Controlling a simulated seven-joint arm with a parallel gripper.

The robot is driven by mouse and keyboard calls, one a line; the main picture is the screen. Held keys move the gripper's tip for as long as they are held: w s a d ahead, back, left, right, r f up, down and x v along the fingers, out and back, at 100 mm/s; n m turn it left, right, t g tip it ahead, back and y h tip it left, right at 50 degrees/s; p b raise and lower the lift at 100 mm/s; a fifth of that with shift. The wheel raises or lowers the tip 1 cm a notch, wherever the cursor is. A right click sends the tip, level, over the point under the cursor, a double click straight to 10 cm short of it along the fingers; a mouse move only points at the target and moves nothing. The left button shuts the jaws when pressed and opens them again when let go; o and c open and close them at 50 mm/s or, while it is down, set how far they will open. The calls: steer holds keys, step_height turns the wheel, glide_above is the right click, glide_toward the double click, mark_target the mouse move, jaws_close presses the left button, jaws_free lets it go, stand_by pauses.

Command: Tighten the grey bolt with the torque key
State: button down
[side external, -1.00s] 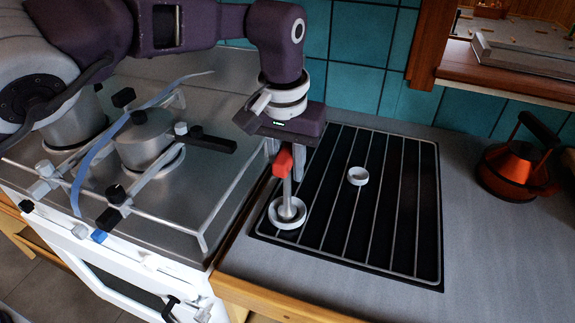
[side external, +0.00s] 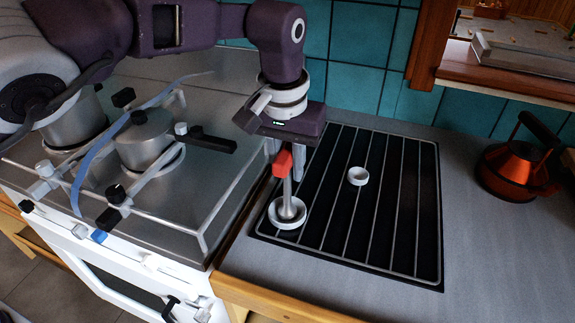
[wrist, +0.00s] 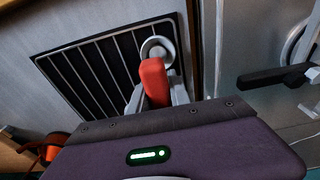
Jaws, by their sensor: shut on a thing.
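The torque key has a red handle (side external: 283,163) and a grey shaft (side external: 287,191). My gripper (side external: 283,149) is shut on the red handle, which also shows between the fingers in the wrist view (wrist: 154,84). The key stands nearly upright, and its lower end is inside a white ring (side external: 277,222) on the black ribbed panel. That ring also shows beyond the handle in the wrist view (wrist: 147,43). A grey round part sits at the foot of the shaft; I cannot tell the grey bolt apart from the key's end there.
A stove with a lidded pot (side external: 146,140) and dark-handled parts is on the left. An orange kettle (side external: 516,170) stands at right. Grey counter between is clear.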

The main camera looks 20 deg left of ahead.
mark_target(289, 148)
stand_by(0.4)
steer(key=shift+r, duration=2.85)
steer(key=w+a+r, duration=0.2)
steer(key=a+r, duration=0.2)
steer(key=a, duration=0.5)
steer(key=w+a+r, duration=0.2)
steer(key=a+r, duration=0.1)
steer(key=a, duration=0.6)
steer(key=w+a+r, duration=0.2)
steer(key=a+r, duration=0.2)
steer(key=a, duration=0.5)
steer(key=shift+w+r, duration=0.25)
steer(key=shift+r, duration=0.05)
steer(key=shift+f, duration=0.1)
